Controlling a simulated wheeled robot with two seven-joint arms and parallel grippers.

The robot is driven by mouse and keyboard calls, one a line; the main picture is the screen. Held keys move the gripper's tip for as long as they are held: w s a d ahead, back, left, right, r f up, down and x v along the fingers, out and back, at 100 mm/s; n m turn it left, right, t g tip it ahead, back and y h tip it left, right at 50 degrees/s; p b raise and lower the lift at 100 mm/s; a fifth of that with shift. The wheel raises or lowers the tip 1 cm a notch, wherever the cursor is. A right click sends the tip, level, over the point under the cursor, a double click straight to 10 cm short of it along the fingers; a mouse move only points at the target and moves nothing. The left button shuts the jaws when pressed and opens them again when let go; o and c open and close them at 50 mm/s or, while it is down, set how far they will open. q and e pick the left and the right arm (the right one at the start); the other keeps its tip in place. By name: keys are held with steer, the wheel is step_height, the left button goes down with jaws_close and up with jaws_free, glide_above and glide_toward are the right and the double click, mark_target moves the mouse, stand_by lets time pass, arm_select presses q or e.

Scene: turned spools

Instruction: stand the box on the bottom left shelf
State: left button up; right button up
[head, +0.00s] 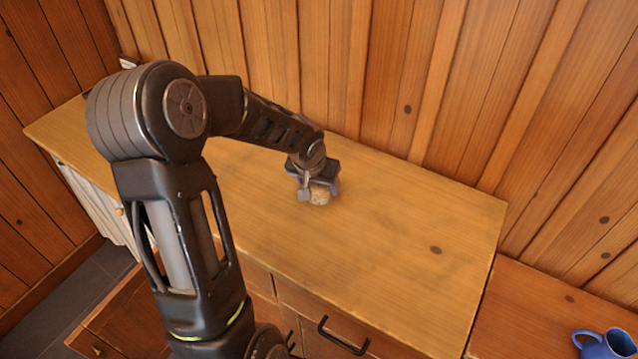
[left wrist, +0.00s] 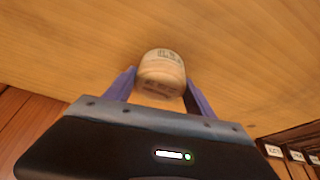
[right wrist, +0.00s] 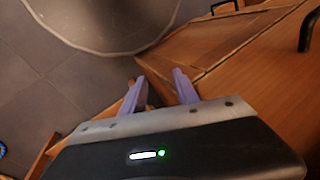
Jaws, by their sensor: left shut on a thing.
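A small, pale, round wooden piece, which I take for the box, has dark lettering on it (left wrist: 162,72). My left gripper (left wrist: 160,84) is shut on it, with one purple finger on each side. In the head view my left gripper (head: 318,186) is low over the wooden counter, and the box (head: 320,196) shows just below it. I cannot tell whether the box touches the counter. Dark compartments with white labels (left wrist: 297,155) show at the lower right of the left wrist view; which is the bottom left shelf is unclear. My right gripper (right wrist: 158,84) is open and empty.
The wooden counter (head: 400,220) is clear to the right of my left gripper. A blue mug (head: 606,345) stands on a lower surface at the far right. A plank wall (head: 390,80) closes the back. Drawers with dark handles (head: 342,336) are below the counter's front edge.

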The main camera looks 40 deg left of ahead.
arm_select(q)
steer(key=o, duration=1.4)
steer(key=shift+c, duration=0.2)
steer(key=shift+r, duration=0.3)
steer(key=v, duration=1.1)
steer(key=shift+r, duration=0.25)
steer(key=shift+s, duration=0.15)
